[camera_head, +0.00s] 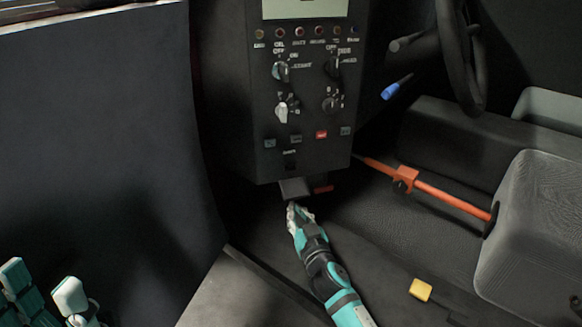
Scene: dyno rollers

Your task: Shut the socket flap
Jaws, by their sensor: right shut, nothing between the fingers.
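A dark control panel (305,110) hangs in the middle of the camera_head view. At its lower edge a small grey flap (294,188) sticks out, which looks like the socket flap. It stands out from the panel's underside, and the socket behind it cannot be made out. My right gripper (293,211) is shut and empty, just below the flap, pointing up at it. Whether it touches the flap is hard to tell. My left gripper (44,292) is at the bottom left corner, partly cut off, with its fingers apart, far from the panel.
A red piece (323,189) sits beside the flap. An orange bar (440,197) runs right to a grey box (535,235). A yellow block (420,289) lies on the floor. A large dark panel (95,150) fills the left. A blue-tipped lever (392,90) stands right of the panel.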

